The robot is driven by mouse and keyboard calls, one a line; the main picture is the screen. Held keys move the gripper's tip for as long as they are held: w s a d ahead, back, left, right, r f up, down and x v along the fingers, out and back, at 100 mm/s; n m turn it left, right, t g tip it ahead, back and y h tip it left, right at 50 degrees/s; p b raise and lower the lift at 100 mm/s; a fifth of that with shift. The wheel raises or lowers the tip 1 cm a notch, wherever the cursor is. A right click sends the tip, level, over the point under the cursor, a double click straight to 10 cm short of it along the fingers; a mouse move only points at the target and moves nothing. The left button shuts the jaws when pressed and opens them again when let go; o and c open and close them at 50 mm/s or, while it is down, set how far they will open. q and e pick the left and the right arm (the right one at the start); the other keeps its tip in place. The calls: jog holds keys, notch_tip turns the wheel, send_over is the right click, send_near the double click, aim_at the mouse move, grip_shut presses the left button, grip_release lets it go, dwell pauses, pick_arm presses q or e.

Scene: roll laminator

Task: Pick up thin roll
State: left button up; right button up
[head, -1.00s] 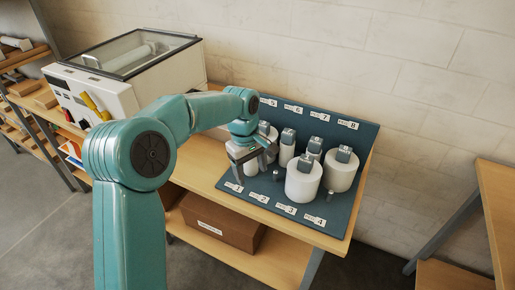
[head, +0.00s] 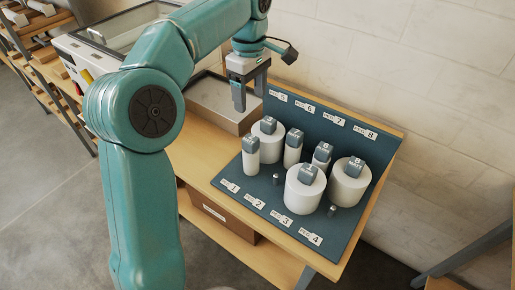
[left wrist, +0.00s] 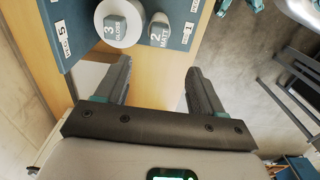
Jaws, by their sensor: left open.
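Thin white rolls with grey label caps stand upright on a dark blue peg board (head: 225,190): one at the front left (head: 250,160), one at the back (head: 293,152), and one further right (head: 321,160), partly hidden. The front-left roll is near the label 1. My left gripper (head: 250,99) is open and empty, fingers down, above and behind the board's left side, apart from all rolls. In the left wrist view, nothing is between its fingers (left wrist: 159,68); a thin roll capped "2 MATT" (left wrist: 160,30) lies beyond them. My right gripper is not in view.
Thick white rolls stand among the thin ones: front (head: 304,192), right (head: 350,184) and back left (head: 268,137). Bare pegs (head: 277,179) stand between them. A shallow open box (head: 205,102) and the laminator (head: 110,40) are to the left on the wooden bench.

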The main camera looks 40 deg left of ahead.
pick_arm(q)
send_over(250, 138)
jog(key=f, duration=1)
jog(key=shift+s+d+b, duration=0.1)
jog(key=shift+s+b, duration=0.15)
jog(key=shift+b, duration=0.1)
jog(key=f, duration=0.4)
jog(key=f+p, duration=0.1)
jog(key=f, duration=0.1)
jog(key=shift+w, duration=0.25)
jog(key=c, duration=0.4)
grip_shut()
